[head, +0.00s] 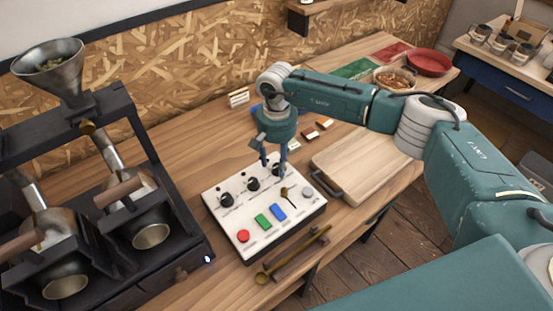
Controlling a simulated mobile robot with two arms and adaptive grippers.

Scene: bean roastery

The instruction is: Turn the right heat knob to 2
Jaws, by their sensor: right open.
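The white control panel (221,222) lies on the wooden bench near the middle of the head view. It carries a row of three black knobs: a left knob (226,199), a middle knob (253,185) and a right heat knob (277,169). My right gripper (274,168) points down at the right knob with its fingers open around or just above it. The fingers partly hide this knob, so I cannot tell its setting or whether they touch it. The scale marks are too small to read. My left gripper is not in view.
On the panel are red (243,236), green (263,221) and blue (279,212) buttons and a small lever (291,196). A wooden board (365,160) lies to the right. A brass spoon (290,257) lies in front. The dark roaster (135,120) stands left.

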